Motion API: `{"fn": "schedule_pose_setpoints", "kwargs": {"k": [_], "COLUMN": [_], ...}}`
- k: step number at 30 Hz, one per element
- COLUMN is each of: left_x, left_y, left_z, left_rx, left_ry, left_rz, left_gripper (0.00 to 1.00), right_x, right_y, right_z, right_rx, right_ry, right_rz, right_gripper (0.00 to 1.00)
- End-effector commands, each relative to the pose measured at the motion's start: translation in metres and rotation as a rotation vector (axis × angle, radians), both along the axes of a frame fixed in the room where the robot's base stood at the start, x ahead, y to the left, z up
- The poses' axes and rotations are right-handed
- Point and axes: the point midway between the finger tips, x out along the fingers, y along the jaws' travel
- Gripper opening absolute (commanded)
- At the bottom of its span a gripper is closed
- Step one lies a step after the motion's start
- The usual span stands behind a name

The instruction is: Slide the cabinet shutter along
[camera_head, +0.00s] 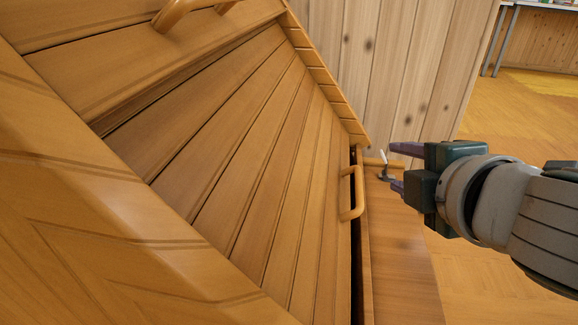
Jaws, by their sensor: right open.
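The cabinet shutter (255,165) is a panel of wooden slats that fills the middle of the head view, seen at a slant. A wooden bar handle (350,194) sits near its right edge. A narrow dark gap (357,255) runs between that edge and the cabinet's side frame (395,245). My right gripper (400,168) comes in from the right, its two purple fingers apart and empty. In the picture it is to the right of the handle and a little above it, apart from it. My left gripper is not in view.
A small pale and grey object (384,166), too small to identify, shows between the right fingers. Another wooden handle (178,12) is at the top left of the cabinet. A plank wall (400,65) stands behind. Open floor (515,120) lies to the right.

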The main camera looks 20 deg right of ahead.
Motion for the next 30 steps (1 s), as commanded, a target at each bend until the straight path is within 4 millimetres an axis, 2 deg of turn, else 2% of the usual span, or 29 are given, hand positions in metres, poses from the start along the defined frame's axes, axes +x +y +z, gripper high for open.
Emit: {"fn": "schedule_pose_setpoints", "kwargs": {"k": [1, 6, 9, 13, 20, 30], "left_x": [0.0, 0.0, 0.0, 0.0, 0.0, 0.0], "left_y": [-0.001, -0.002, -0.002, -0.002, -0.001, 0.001], "left_z": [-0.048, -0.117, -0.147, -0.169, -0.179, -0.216], "left_rx": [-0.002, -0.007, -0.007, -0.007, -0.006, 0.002], "left_ry": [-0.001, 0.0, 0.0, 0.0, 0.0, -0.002], "left_rz": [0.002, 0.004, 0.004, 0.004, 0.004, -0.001], "left_gripper": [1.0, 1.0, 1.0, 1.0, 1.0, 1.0], "right_x": [0.008, 0.031, 0.04, 0.047, 0.058, 0.113], "right_y": [-0.005, -0.018, -0.025, -0.03, -0.035, -0.047], "right_z": [-0.042, -0.094, -0.116, -0.131, -0.136, -0.15], "right_rx": [-0.067, -0.285, -0.391, -0.485, -0.532, -0.527], "right_ry": [-0.02, -0.07, -0.087, -0.1, -0.107, -0.109], "right_rz": [0.036, 0.15, 0.203, 0.248, 0.269, 0.266], "right_gripper": [0.5, 0.5, 0.5, 0.5, 0.5, 0.5]}}
